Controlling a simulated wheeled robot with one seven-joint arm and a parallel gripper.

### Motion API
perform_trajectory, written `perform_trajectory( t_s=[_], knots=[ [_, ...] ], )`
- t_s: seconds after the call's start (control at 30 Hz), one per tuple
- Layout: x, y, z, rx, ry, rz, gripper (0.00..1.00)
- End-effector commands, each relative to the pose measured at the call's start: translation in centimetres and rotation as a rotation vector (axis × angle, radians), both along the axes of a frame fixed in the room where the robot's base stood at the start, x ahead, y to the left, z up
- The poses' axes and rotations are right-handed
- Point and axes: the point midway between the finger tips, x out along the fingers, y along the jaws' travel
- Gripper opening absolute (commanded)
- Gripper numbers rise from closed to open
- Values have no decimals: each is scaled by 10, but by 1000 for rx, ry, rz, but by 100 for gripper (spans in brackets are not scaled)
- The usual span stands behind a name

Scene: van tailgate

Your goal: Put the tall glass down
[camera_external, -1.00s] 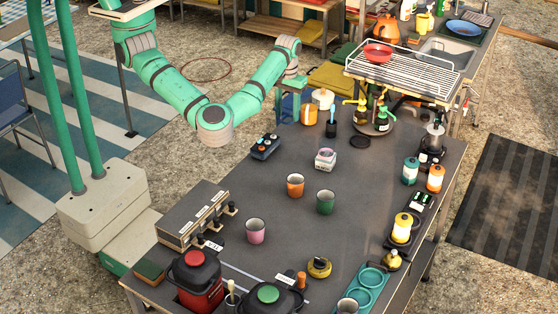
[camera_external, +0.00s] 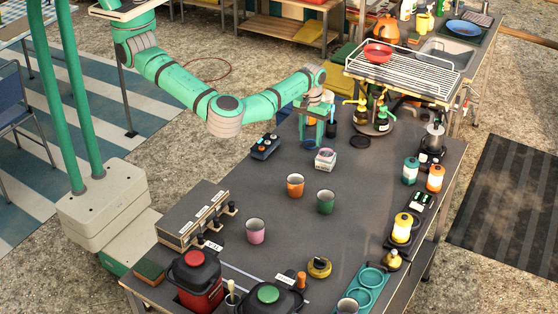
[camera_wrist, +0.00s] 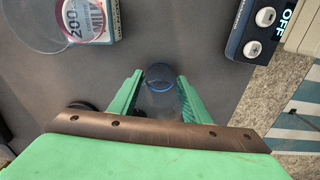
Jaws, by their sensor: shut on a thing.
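The tall glass (camera_wrist: 158,98) is clear with a blue ring at its far end. In the wrist view it is between the two green fingers of my gripper (camera_wrist: 159,88), which is shut on it. In the external view my gripper (camera_external: 314,134) is over the far left part of the dark table (camera_external: 350,190), and a bluish bit of the glass (camera_external: 307,144) shows below it. I cannot tell whether the glass touches the table.
Bare table lies to the right of the box.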

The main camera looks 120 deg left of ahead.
Motion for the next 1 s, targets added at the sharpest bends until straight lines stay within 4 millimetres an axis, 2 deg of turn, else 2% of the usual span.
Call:
perform_trajectory(
  t_s=[0.33,0.37,0.43,0.83,1.0],
  knots=[
    [0,0,-3,1,0,-1,21],
    [0,0,-3,0,0,-1,46],
    [0,0,-3,0,-1,-1,62],
    [0,0,1,-1,-1,0,62],
    [0,0,25,2,-1,-1,62]
  ],
)
